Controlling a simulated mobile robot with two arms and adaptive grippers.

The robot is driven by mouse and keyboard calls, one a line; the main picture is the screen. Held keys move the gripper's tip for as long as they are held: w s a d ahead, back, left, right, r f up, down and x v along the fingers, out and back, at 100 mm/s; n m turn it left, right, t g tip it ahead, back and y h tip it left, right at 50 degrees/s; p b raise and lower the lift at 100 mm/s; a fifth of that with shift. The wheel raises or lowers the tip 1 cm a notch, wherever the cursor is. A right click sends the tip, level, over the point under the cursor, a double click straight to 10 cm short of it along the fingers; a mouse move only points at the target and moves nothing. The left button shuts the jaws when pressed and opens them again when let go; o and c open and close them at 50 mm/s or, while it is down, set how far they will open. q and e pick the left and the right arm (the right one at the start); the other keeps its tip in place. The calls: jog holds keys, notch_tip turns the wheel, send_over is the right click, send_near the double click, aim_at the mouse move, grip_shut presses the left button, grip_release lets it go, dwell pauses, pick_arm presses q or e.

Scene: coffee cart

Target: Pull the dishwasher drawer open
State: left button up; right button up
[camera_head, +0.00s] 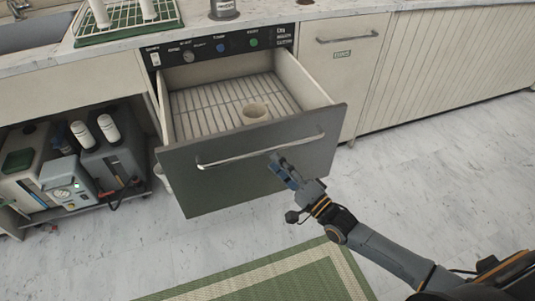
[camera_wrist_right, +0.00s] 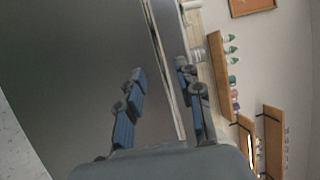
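The dishwasher drawer is pulled out from under the control panel (camera_head: 220,47). Its grey front (camera_head: 235,185) carries a long silver handle bar (camera_head: 235,156). A beige cup (camera_head: 255,112) stands on the ribbed rack (camera_head: 205,105) inside. My right gripper (camera_head: 279,163) is at the right part of the handle. In the right wrist view the blue fingers (camera_wrist_right: 161,75) are apart, with the handle bar (camera_wrist_right: 167,62) running between them. I cannot tell whether they touch it. My left gripper is out of view.
A closed cabinet door (camera_head: 345,60) adjoins the drawer on the right. Canisters and a machine (camera_head: 68,180) stand on a low shelf at left. A green mat (camera_head: 270,280) lies on the floor in front.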

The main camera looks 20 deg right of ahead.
jog(key=v, duration=0.5)
jog(key=shift+s+d, duration=0.15)
jog(key=shift+s, duration=0.2)
jog(key=shift+f, duration=0.1)
